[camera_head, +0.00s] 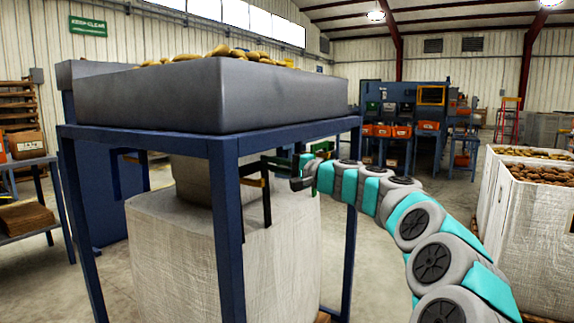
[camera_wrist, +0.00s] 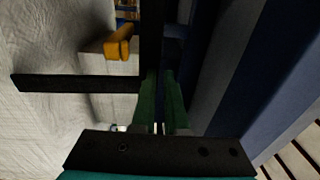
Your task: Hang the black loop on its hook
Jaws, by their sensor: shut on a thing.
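My gripper (camera_wrist: 158,75) has dark green fingers closed on the black loop (camera_wrist: 150,40), a dark strap that runs up between the fingertips in the wrist view. Another dark length of strap (camera_wrist: 70,83) stretches left across the white bag. A yellow hook (camera_wrist: 120,44) shows just left of the upright strap, apart from the fingers. In the head view my gripper (camera_head: 294,162) is beside the frame's right side, and the black loop (camera_head: 267,205) hangs down over the bag's top. Whether the loop touches the hook cannot be told.
A grey hopper (camera_head: 230,95) with potatoes stands on a blue frame (camera_head: 228,210). The large white bag (camera_head: 170,250) fills the space under it. A blue post (camera_head: 351,220) stands close to my arm. White potato crates (camera_head: 530,220) are at right, with open floor between.

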